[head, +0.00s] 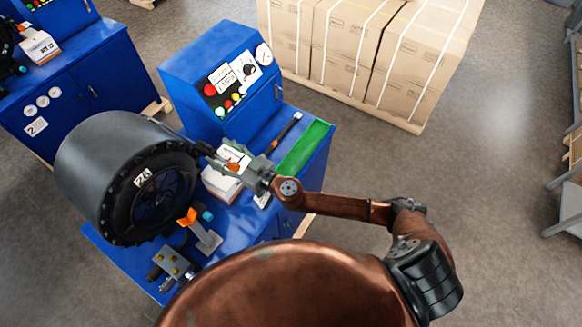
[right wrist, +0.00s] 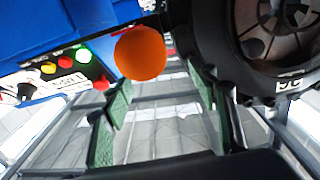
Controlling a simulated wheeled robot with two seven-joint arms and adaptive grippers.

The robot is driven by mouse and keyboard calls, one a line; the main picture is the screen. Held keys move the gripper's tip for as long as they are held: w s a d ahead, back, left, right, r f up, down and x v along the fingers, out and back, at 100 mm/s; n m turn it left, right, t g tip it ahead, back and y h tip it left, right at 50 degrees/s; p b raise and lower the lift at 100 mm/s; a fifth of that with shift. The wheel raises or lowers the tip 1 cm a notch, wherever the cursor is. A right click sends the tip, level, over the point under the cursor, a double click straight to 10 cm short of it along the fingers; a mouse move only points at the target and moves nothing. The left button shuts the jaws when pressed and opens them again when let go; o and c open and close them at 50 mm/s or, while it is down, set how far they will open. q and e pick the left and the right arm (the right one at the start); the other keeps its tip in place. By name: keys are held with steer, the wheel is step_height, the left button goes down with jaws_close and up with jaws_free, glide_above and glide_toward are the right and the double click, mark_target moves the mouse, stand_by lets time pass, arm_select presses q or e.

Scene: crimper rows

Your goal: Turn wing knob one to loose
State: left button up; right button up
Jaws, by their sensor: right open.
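My right gripper (head: 222,160) is beside the black round crimper head (head: 150,190), on its right side and over the blue bench. In the right wrist view its two green-padded fingers (right wrist: 158,82) are apart with nothing between them. A round orange knob-like thing (right wrist: 140,53) shows just beyond the fingertips, nearer the left one; I see no wings on it and no contact. In the head view an orange piece (head: 187,217) stands on a grey bracket in front of the crimper head. I cannot tell which is wing knob one. My left gripper is out of view.
A blue control box (head: 205,62) with a gauge and coloured buttons stands behind. A white box (head: 219,182) sits under the right gripper. A green mat (head: 303,148) lies on the bench. Strapped cartons (head: 345,50) stand behind; another blue bench (head: 75,65) is at left.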

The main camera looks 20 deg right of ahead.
mark_target(233, 164)
steer(key=v, duration=0.3)
steer(key=shift+s+d+f+b, duration=0.15)
steer(key=shift+s+d+b, duration=0.05)
steer(key=shift+s+b, duration=0.15)
steer(key=w+d+f+m+t+h, duration=0.1)
steer(key=d+f+m+h, duration=0.15)
steer(key=d, duration=0.25)
steer(key=w+d+f+m+h, duration=0.1)
steer(key=d+m+h, duration=0.1)
steer(key=d+h, duration=0.25)
steer(key=s+d+f+m+g+h+b, duration=0.2)
steer(key=d+f+g+h, duration=0.1)
steer(key=d+f, duration=0.7)
steer(key=shift+s+d+f, duration=0.3)
steer(key=shift+s+f, duration=0.05)
steer(key=shift+f, duration=1.5)
